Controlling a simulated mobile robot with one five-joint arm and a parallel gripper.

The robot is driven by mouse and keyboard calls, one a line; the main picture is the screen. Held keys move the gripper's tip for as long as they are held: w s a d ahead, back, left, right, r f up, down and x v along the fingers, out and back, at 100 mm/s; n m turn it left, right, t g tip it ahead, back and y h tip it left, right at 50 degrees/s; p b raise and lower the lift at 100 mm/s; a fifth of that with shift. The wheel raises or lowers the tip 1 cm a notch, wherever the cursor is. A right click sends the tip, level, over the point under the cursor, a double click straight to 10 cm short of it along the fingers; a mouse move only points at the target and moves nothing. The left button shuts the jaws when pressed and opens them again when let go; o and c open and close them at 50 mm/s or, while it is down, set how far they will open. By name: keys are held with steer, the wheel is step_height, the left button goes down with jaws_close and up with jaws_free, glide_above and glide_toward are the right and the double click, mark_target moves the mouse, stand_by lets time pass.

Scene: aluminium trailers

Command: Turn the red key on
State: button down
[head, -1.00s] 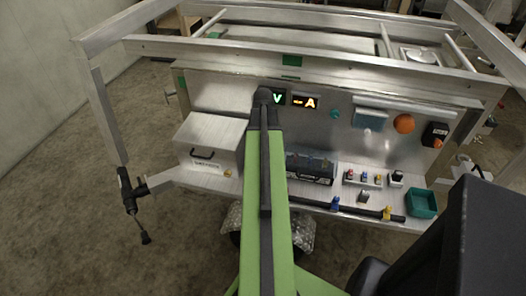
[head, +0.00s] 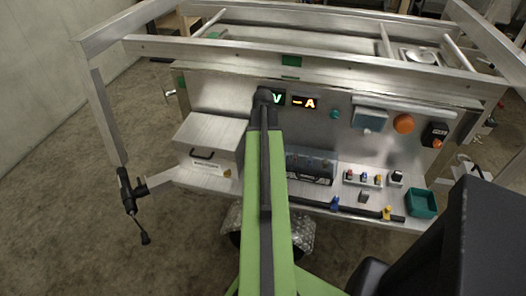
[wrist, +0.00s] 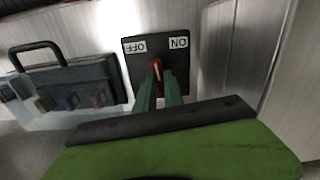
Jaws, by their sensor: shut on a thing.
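The red key (wrist: 157,69) sits on a black switch plate (wrist: 133,60) in the wrist view. The plate carries an OFF label (wrist: 133,47) at the left and an ON label (wrist: 179,42) at the right, both upside down. The key's red grip stands roughly upright in the picture, between the two labels. My gripper (wrist: 158,90) has its two green fingers closed around the key's lower part. In the head view my green arm hides the key, the plate and the gripper.
A dark case with a handle (wrist: 70,75) stands left of the plate. A bare metal wall (wrist: 232,45) rises at the right. In the head view the trailer panel bears two lit displays (head: 304,102), an orange knob (head: 403,123) and a teal bin (head: 421,203).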

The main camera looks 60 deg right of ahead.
steer(key=m, duration=0.5)
steer(key=shift+a+m, duration=0.15)
steer(key=shift+m, duration=2.45)
steer(key=c, duration=1.4)
jaws_free()
steer(key=shift+c, duration=0.2)
steer(key=shift+r, duration=0.1)
step_height(320, 180, up, 17)
steer(key=p, duration=1.7)
steer(key=shift+r, duration=0.15)
